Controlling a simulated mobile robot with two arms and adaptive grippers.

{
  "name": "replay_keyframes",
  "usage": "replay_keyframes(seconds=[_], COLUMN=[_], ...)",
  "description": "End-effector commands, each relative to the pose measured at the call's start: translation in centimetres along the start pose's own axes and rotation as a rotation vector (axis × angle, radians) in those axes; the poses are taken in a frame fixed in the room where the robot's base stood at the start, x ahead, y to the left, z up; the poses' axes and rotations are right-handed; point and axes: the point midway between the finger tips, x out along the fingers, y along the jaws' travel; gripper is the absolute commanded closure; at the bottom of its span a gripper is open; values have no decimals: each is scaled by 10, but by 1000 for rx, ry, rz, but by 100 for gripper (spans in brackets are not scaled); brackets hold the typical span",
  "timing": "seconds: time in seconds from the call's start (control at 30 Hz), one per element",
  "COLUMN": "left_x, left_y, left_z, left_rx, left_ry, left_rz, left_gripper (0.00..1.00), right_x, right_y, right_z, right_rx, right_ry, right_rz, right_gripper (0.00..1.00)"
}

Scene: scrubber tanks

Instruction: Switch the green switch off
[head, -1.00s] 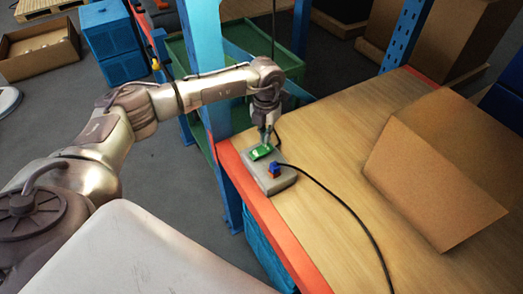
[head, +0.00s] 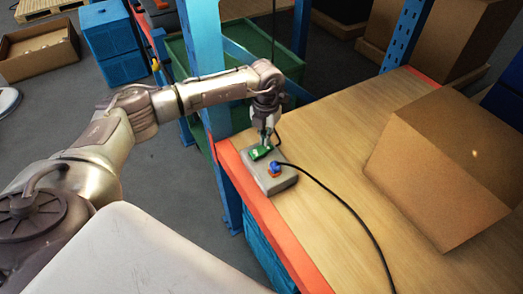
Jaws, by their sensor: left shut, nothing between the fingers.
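The green switch (head: 259,153) sits on top of a small grey control box (head: 280,181) near the left edge of the wooden shelf. My left gripper (head: 265,142) points down with its fingers shut and empty. Its tips are right at the far side of the green switch; I cannot tell whether they touch it. My right gripper is not in view.
A black cable (head: 346,205) runs from the control box across the shelf (head: 345,135). A cardboard box (head: 440,175) stands to the right. A blue upright post (head: 205,70) stands behind my left forearm. The shelf between the control box and cardboard box is otherwise clear.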

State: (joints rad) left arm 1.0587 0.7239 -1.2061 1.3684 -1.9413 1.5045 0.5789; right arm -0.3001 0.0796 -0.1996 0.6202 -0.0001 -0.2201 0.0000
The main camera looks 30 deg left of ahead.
Motion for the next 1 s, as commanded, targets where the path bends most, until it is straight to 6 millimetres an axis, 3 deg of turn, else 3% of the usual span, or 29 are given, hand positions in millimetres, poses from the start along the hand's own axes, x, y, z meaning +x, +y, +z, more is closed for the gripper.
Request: replay_keyframes(seconds=[1.0], left_x=[16], left_y=[0], left_z=[0], left_rx=[0], left_ry=[0], left_rz=[0], left_gripper=[100], right_x=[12], right_y=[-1], right_z=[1], right_rx=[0], right_ry=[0], right_rz=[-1], right_gripper=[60])
